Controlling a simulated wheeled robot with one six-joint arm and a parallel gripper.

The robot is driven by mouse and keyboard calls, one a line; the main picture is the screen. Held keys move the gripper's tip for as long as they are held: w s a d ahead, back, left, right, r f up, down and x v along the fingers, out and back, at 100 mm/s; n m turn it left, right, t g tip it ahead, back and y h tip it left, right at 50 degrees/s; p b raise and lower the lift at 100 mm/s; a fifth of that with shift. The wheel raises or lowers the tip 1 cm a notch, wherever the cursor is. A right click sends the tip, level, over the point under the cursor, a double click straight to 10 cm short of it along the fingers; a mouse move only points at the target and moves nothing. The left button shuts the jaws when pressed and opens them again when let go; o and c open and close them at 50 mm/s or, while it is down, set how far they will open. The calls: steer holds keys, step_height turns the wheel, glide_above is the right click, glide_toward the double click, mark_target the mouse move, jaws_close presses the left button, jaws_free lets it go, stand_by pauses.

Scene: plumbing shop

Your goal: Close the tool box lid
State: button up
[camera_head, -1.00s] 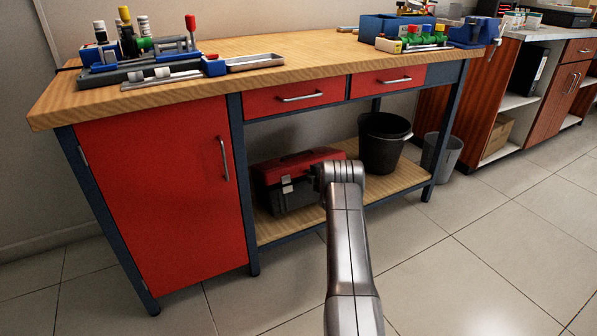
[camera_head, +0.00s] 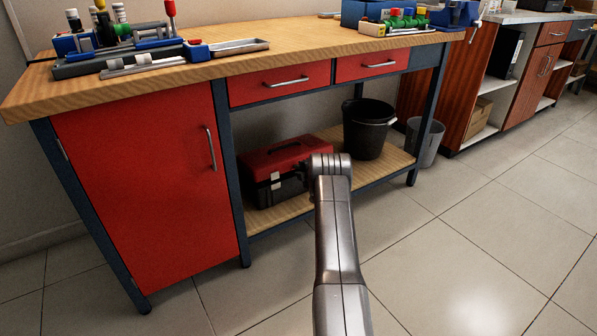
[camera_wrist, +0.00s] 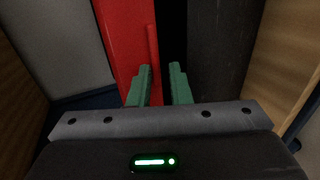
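The tool box (camera_head: 270,189) stands on the bench's lower shelf. It has a dark body with light latches at its front and a red lid (camera_head: 284,153) at its top. My arm's end covers the right part of the box. My gripper is hidden behind my wrist there. In the wrist view, the two green fingers of my gripper (camera_wrist: 160,70) are apart, with a narrow gap between them. A red surface (camera_wrist: 123,40), apparently the lid, lies ahead and left, its raised red edge in line with the gap. I cannot tell contact or how far the lid stands open.
The bench top (camera_head: 300,52) and red drawers (camera_head: 275,84) overhang the shelf (camera_head: 378,166). A red cabinet door (camera_head: 140,190) is left of the box. A black bucket (camera_head: 367,128) stands right of it, and a grey bin (camera_head: 428,143) farther right. The tiled floor in front is clear.

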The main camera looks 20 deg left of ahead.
steer(key=shift+o, duration=0.3)
steer(key=shift+r, duration=0.15)
steer(key=p+v, duration=0.4)
steer(key=v, duration=0.9)
steer(key=shift+s+d, duration=0.25)
steer(key=shift+s, duration=0.1)
steer(key=b+x, duration=0.4)
steer(key=x, duration=1)
steer(key=shift+d+r, duration=0.1)
steer(key=shift+r, duration=0.05)
